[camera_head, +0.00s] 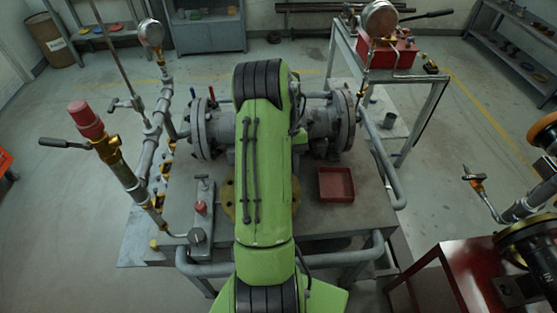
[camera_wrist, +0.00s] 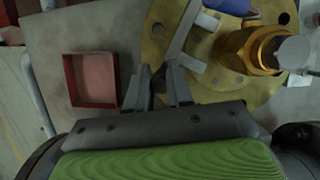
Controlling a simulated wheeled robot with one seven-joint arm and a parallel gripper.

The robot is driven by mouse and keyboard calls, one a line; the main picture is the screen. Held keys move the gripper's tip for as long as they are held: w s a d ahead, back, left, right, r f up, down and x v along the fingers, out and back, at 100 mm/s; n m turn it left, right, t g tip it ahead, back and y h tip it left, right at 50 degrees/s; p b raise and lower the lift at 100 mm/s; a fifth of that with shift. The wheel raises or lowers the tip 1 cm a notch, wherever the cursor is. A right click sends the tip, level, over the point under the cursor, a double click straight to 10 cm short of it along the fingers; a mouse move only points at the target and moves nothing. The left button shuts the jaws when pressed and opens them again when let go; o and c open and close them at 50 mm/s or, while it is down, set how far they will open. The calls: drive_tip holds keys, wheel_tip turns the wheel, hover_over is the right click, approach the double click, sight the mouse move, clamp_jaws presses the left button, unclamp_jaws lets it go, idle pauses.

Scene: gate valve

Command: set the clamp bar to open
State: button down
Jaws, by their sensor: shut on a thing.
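The clamp bar (camera_wrist: 183,33) is a narrow grey bar in the wrist view. It lies slanted over a round brass-coloured flange plate (camera_wrist: 155,45), and its lower end runs down to my gripper (camera_wrist: 158,76). My gripper's two dark fingers are shut on that end, with a small gap between them. The exact contact is dark and hard to see.
A brass fitting (camera_wrist: 248,50) with a grey cap and a blue part (camera_wrist: 232,5) sit close right of the bar. An empty red tray (camera_wrist: 91,80) is to the left; it also shows on the bench in the head view (camera_head: 336,184). Pipes and gauges flank the bench.

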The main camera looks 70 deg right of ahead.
drive_tip(key=s+m, duration=0.1)
drive_tip(key=s+a+m+t, duration=0.1)
drive_tip(key=s, duration=0.1)
drive_tip(key=shift+s+r+m, duration=0.1)
drive_tip(key=shift+m, duration=0.2)
drive_tip(key=shift+s+a+m+t, duration=0.25)
drive_tip(key=shift+s+a+m, duration=0.2)
drive_tip(key=shift+s+m, duration=0.25)
drive_tip(key=shift+s+a+m+t, duration=0.25)
drive_tip(key=shift+s+a+m, duration=0.15)
drive_tip(key=shift+s+m, duration=0.25)
drive_tip(key=c, duration=1.3)
unclamp_jaws()
drive_tip(key=p+v, duration=0.1)
drive_tip(key=v, duration=0.4)
drive_tip(key=p+v, duration=0.1)
drive_tip(key=v, duration=0.4)
drive_tip(key=p+v, duration=0.2)
drive_tip(key=v, duration=0.3)
drive_tip(key=shift+d+r, duration=0.2)
drive_tip(key=shift+d, duration=0.2)
